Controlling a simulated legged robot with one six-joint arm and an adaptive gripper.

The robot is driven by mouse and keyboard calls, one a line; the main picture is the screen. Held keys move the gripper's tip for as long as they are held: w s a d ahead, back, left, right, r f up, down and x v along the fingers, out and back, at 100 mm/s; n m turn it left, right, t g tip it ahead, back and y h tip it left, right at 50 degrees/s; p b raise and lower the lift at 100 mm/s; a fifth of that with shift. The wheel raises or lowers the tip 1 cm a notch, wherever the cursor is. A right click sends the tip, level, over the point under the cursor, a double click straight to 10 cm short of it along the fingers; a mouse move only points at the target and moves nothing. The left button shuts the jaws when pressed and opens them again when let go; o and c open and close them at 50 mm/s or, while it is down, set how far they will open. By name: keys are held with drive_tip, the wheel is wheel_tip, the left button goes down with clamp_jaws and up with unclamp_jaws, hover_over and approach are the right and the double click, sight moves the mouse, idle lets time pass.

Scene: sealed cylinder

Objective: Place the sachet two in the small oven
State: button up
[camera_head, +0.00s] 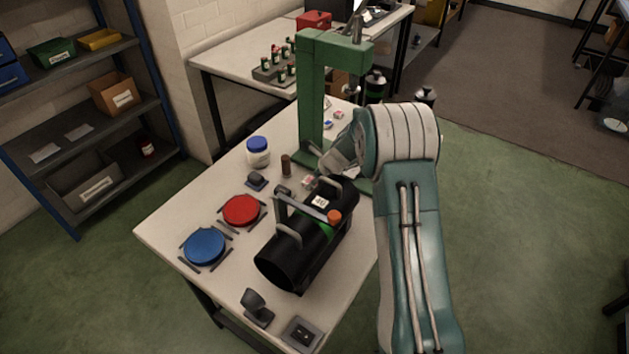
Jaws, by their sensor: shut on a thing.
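My gripper (314,178) points down and left over the table, between the green press frame and the black cylinder. It is shut on a small red-and-white sachet (308,182), close to the tabletop. The fingers are small and partly hidden by my wrist, so the grip shows poorly. Two more small sachets lie beyond the press post, one blue and white (328,124) and one red and white (339,115). A black cylinder (290,262) lies on its side, with grey handles, an orange knob and a dark near end. I cannot tell for sure whether it is the small oven.
The green press (311,95) stands close behind my gripper. A white jar with a blue lid (258,152), a brown cylinder (286,165), a red disc (241,210) and a blue disc (204,247) stand on the left. The table's (165,228) left corner is bare.

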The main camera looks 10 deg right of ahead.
drive_tip(key=o, duration=0.9)
drive_tip(key=shift+o, duration=0.2)
drive_tip(key=shift+r, duration=0.1)
